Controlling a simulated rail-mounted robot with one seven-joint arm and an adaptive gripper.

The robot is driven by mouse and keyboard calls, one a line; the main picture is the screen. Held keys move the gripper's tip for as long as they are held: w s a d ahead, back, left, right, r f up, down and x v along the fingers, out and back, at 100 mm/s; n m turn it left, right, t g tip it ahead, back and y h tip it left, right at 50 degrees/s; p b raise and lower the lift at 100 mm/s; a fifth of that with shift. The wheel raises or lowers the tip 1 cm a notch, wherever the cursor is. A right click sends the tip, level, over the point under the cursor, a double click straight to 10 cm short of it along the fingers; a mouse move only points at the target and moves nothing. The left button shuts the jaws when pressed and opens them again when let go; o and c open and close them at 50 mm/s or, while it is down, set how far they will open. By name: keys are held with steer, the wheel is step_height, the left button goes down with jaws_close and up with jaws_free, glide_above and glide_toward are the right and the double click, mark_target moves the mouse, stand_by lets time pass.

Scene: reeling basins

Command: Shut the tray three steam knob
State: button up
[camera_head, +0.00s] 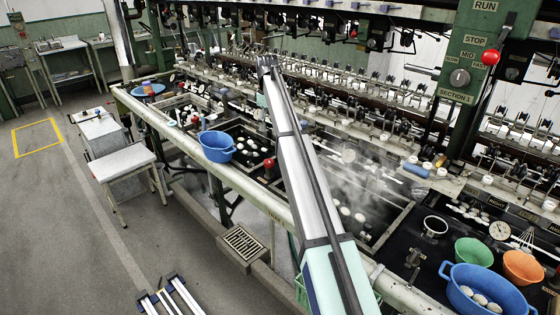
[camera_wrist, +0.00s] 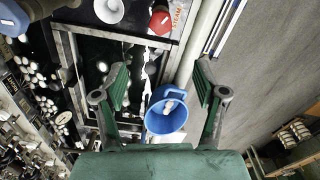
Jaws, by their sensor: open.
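A red round knob (camera_wrist: 160,20) shows at the top of the wrist view, on the tray's rim beside a STEAM label. What looks like the same knob (camera_head: 269,163) shows in the head view, at the rim left of my arm. The tray number is not readable, so I cannot tell for sure that it is tray three. My gripper (camera_wrist: 160,82) is open and empty, its two green fingers wide apart, with the knob beyond the fingertips toward the top of the picture. In the head view my gripper (camera_head: 268,62) is at the arm's far end; its fingers are unclear there.
A white cup-like thing (camera_wrist: 108,10) lies left of the knob. Another red knob (camera_head: 195,118) stands farther along. Steaming trays and reeling machinery (camera_head: 340,100) line the right; floor (camera_head: 60,220) is open left.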

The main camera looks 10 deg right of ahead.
mark_target(269, 161)
step_height(269, 161, down, 17)
steer(key=p, duration=0.4)
steer(key=shift+a+f, duration=0.1)
steer(key=c, duration=1.1)
